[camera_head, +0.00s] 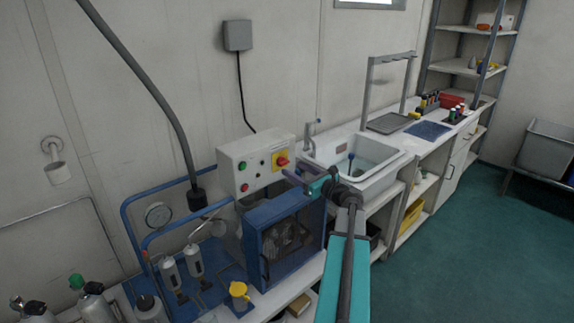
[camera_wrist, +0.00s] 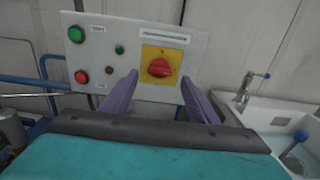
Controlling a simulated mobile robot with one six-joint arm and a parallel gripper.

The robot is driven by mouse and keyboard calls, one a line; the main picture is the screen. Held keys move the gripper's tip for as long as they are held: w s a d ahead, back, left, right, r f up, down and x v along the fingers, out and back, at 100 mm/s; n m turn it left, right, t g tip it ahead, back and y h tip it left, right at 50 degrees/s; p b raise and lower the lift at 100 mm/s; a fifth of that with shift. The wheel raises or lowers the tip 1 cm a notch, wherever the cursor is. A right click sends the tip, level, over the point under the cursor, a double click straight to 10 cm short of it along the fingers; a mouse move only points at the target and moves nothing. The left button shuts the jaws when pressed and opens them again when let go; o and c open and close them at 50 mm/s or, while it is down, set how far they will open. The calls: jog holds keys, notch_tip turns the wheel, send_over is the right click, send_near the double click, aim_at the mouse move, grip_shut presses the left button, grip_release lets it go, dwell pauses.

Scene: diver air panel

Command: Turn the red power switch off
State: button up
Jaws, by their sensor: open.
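The red power switch (camera_wrist: 160,68) is a red rotary knob on a yellow square plate, on the right half of a light grey control box. It also shows in the head view (camera_head: 282,161), just beyond the end of my arm. In the wrist view its grip ridge lies roughly level, tilted slightly. My gripper (camera_wrist: 158,92) is open, with its two purple fingers pointing at the panel, below and to either side of the knob. The gripper shows edge-on in the head view (camera_head: 291,175). The fingers appear empty, and I cannot tell whether they touch the panel.
The control box (camera_head: 232,165) also carries green and red buttons (camera_wrist: 81,76). Below it is a blue-framed compressor unit (camera_head: 290,240). A white sink (camera_head: 375,165) with a tap stands to the right. Green floor on the right is open.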

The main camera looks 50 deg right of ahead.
aim_at(286, 164)
jog(key=shift+w+d+p, duration=0.15)
jog(key=shift+w+p, duration=0.4)
jog(key=shift+w, duration=1.9)
jog(key=shift+c, duration=0.5)
